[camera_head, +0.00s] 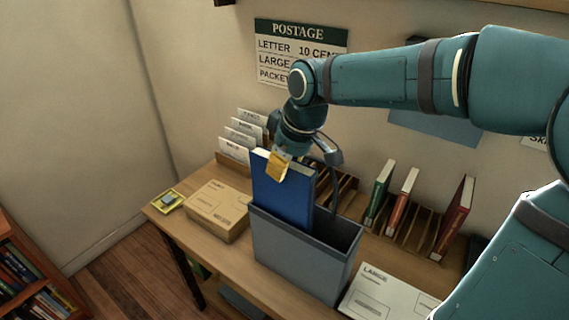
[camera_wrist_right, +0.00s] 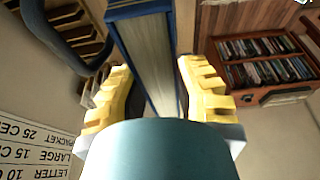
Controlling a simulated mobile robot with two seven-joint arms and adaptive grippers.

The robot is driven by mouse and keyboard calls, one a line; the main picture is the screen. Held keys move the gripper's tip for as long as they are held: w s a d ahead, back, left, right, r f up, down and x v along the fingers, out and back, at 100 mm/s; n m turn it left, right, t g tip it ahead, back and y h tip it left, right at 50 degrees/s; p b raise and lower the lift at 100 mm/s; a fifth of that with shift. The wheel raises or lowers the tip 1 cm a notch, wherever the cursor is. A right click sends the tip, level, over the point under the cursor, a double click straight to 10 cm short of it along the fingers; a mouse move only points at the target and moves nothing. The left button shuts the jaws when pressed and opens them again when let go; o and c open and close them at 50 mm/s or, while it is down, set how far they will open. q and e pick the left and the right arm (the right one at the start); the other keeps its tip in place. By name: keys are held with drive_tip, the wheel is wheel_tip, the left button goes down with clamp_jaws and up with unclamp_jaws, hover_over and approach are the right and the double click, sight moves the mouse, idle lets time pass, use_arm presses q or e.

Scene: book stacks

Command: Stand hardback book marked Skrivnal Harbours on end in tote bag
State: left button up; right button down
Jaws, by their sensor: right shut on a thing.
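A blue hardback book (camera_head: 283,195) stands upright in the left part of the grey tote bag (camera_head: 300,255). Its lower part is hidden behind the bag's front wall, so I cannot tell whether it touches the bottom. No title can be read on it. My right gripper (camera_head: 278,166) is shut on the book's top edge, with a yellow finger pad on the cover. In the right wrist view the book (camera_wrist_right: 147,45) sits between the yellow fingers of the gripper (camera_wrist_right: 156,75). My left gripper is not in view.
A cardboard parcel (camera_head: 217,210) lies left of the bag, and a white large envelope (camera_head: 380,296) lies right of it. Behind stand a slotted wooden rack (camera_head: 408,232) with a few books and a card holder (camera_head: 236,160). The bag's right part looks empty.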

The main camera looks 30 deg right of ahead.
sight(284, 206)
drive_tip(key=shift+f+b, duration=1.1)
drive_tip(key=shift+f, duration=0.35)
drive_tip(key=shift+f, duration=0.2)
drive_tip(key=shift+f+b, duration=1.1)
drive_tip(key=shift+f, duration=0.2)
drive_tip(key=shift+f, duration=0.15)
drive_tip(key=shift+f+b, duration=1.05)
drive_tip(key=shift+f, duration=0.35)
drive_tip(key=shift+f, duration=0.2)
drive_tip(key=shift+f+b, duration=1.15)
drive_tip(key=shift+f, duration=0.1)
drive_tip(key=shift+f, duration=0.1)
